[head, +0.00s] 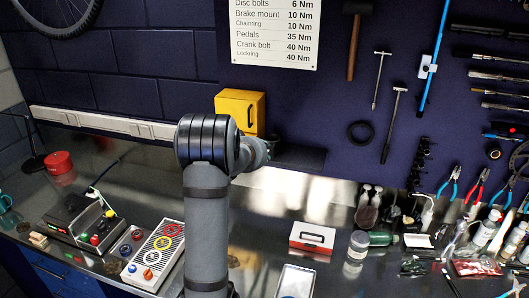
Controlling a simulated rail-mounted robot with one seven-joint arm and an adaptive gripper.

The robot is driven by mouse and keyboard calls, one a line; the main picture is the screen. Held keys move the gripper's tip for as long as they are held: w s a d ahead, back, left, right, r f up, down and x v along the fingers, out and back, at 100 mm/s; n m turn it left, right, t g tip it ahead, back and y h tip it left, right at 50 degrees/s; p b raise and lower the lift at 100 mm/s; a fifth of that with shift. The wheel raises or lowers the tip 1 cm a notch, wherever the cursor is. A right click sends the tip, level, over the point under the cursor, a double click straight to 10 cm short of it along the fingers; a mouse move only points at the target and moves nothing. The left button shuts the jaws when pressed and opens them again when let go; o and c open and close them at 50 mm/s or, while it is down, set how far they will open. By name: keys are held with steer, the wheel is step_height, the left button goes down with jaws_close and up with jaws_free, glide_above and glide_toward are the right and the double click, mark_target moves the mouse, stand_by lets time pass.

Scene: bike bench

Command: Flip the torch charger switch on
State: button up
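I cannot clearly pick out the torch charger or its switch. A dark device (84,222) with a sloped metal front and red, green and yellow knobs stands on the bench at left. Beside it is a pale panel (153,255) with coloured rings and knobs; I cannot tell which, if either, is the charger. My arm rises through the middle of the picture and bends right. My gripper (266,150) is at its far end, in front of the wall below the yellow box, well right of both devices. Its fingers are too small and hidden to read.
A yellow box (240,109) is at the wall behind my arm. A long white strip (104,123) runs along the wall at left. A red pot (60,163) stands at left. A red-and-white case (312,238), bottles and tools crowd the right. The bench behind my arm is fairly clear.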

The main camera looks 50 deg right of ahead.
steer(key=v, duration=0.9)
steer(key=shift+a, duration=0.3)
steer(key=shift+s+r, duration=0.1)
steer(key=x, duration=1.2)
